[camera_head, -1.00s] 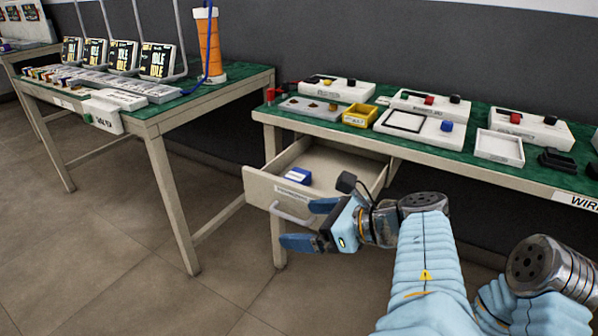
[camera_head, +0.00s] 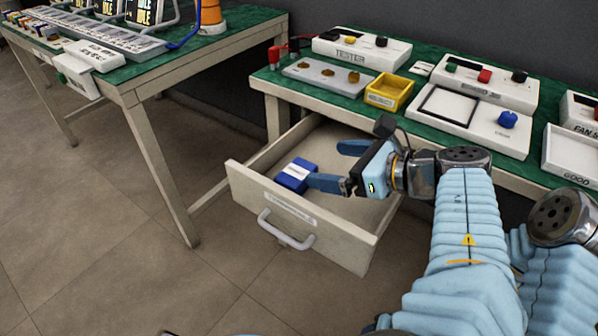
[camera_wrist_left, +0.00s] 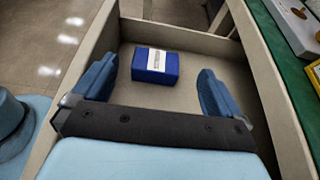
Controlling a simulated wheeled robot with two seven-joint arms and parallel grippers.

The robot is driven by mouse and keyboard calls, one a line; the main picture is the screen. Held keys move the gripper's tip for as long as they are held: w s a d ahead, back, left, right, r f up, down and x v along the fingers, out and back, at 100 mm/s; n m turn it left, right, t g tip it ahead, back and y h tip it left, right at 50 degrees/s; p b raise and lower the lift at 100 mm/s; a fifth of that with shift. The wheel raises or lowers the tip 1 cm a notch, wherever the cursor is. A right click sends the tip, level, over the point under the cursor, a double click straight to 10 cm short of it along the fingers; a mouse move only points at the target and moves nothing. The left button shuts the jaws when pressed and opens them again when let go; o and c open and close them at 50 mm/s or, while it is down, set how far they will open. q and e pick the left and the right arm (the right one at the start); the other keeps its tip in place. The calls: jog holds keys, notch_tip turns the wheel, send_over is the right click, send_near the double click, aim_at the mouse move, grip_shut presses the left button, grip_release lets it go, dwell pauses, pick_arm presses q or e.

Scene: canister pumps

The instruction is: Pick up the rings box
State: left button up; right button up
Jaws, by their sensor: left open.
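The rings box, a small blue box with a white label (camera_head: 297,175), lies inside the open drawer (camera_head: 335,212), near its front left corner in the head view. In the left wrist view the blue box (camera_wrist_left: 156,66) sits on the drawer floor, ahead of the fingers and between their lines. My left gripper (camera_head: 338,165) is open and empty over the drawer, its fingertips close to the right side of the box. It also shows in the left wrist view (camera_wrist_left: 155,88), with one finger on each side. My right gripper is not in view.
The drawer walls surround the box, and a handle (camera_head: 286,230) is on the drawer front. The green-topped table (camera_head: 430,130) above holds a tester (camera_head: 360,52), a yellow bin (camera_head: 389,91) and other panels. A second table (camera_head: 150,68) stands left. Floor is clear.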

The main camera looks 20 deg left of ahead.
pick_arm(q)
send_near(296, 179)
jog(key=shift+w+a+f, duration=0.25)
jog(key=shift+w+f, duration=0.3)
jog(key=shift+w+a+f, duration=0.3)
jog(key=shift+w+f, duration=0.25)
jog(key=shift+w, duration=0.05)
jog(key=b+x, duration=0.1)
jog(key=x, duration=0.6)
jog(key=shift+a, duration=0.1)
jog(key=shift+r, duration=0.1)
jog(key=shift+c, duration=0.3)
jog(key=c, duration=0.6)
